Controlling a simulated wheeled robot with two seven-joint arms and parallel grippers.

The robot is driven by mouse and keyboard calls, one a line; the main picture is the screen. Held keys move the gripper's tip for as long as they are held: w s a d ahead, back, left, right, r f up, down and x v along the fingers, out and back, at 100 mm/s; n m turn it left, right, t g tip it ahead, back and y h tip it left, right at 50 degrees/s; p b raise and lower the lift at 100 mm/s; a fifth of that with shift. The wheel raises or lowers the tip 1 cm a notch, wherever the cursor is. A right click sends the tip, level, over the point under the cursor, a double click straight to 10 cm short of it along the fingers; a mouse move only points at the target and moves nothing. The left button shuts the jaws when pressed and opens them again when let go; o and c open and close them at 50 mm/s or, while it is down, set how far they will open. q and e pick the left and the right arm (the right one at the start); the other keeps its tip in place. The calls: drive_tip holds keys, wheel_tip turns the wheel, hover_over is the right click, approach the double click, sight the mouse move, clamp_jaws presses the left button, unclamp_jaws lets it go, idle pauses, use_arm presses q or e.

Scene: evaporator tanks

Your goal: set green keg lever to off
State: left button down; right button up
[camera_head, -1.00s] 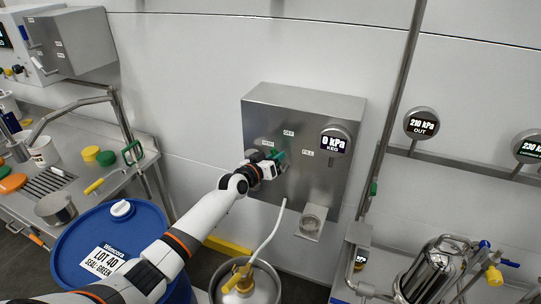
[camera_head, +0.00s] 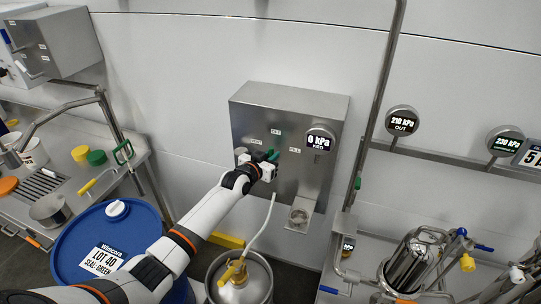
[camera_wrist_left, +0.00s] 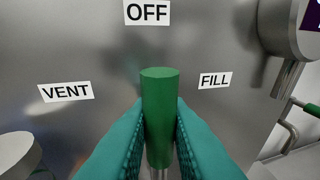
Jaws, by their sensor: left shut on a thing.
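The green keg lever (camera_wrist_left: 159,100) stands upright in the left wrist view, pointing at the OFF label (camera_wrist_left: 148,12). The VENT label (camera_wrist_left: 66,92) is to its left and the FILL label (camera_wrist_left: 214,80) to its right. My left gripper (camera_head: 271,160) is at the steel keg panel (camera_head: 245,115) in the head view. Its teal fingers (camera_wrist_left: 158,138) are shut on the green lever from both sides. The lever's lower part is partly hidden between the fingers. My right gripper is not in view.
The keg gauge (camera_head: 318,140) on the panel reads 0 kPa. A keg with a pale hose (camera_head: 262,225) stands below. A blue drum (camera_head: 85,245) is at lower left beside my arm. A vertical pipe (camera_head: 374,110) runs right of the panel.

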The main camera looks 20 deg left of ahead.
use_arm(q)
drive_tip(key=c, duration=1.4)
unclamp_jaws()
drive_tip(key=v, duration=1.2)
drive_tip(key=shift+b, duration=0.35)
